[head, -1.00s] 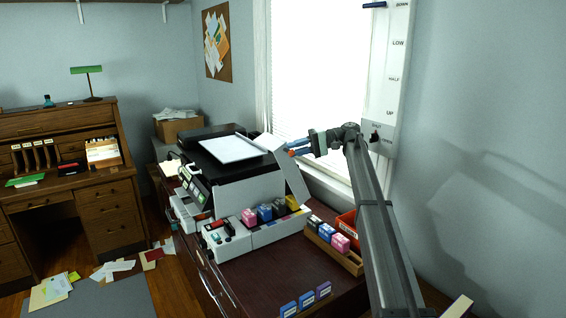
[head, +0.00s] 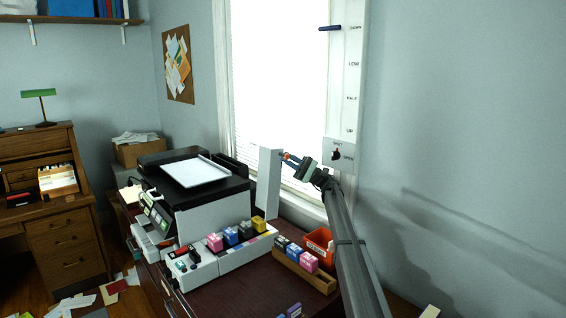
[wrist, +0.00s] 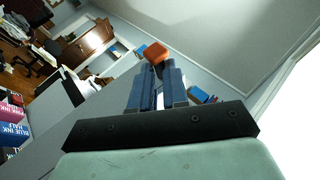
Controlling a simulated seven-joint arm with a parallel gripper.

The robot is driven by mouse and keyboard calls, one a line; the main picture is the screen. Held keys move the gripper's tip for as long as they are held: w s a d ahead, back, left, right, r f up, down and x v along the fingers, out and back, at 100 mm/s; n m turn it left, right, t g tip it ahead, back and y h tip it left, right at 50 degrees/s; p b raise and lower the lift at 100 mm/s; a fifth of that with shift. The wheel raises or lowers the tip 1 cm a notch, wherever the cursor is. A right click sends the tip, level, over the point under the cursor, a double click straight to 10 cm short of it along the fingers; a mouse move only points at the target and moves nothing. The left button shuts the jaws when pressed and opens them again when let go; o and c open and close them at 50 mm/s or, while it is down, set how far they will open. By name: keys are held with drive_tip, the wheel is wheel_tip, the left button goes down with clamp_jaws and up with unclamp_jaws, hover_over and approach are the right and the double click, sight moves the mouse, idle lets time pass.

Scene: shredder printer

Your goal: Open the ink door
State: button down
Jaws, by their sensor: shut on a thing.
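The white ink door (head: 268,184) stands swung away from the right end of the printer (head: 212,205), its panel near upright. The ink bay in front is uncovered, with a pink cartridge (head: 215,241), a blue one (head: 231,235), a black one (head: 245,230) and a yellow one (head: 258,225) standing in it. In the wrist view the fingers (wrist: 157,60) are close together; the exact contact is hard to see.
A wooden tray (head: 302,272) with several ink boxes and an orange bin (head: 319,243) stand right of the printer, below my arm. The window (head: 277,90) and a wall lever panel (head: 339,153) are close behind the gripper.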

drive_tip(key=shift+w+d+r+y, duration=0.4)
drive_tip(key=shift+w+d+r, duration=0.15)
drive_tip(key=shift+r, duration=0.1)
drive_tip(key=shift+m, duration=0.3)
drive_tip(key=c, duration=1.1)
unclamp_jaws()
drive_tip(key=shift+s, duration=0.1)
drive_tip(key=shift+f, duration=0.1)
drive_tip(key=shift+s+d+f, duration=0.15)
drive_tip(key=v, duration=0.7)
drive_tip(key=shift+w+f, duration=0.1)
drive_tip(key=shift+w, duration=0.15)
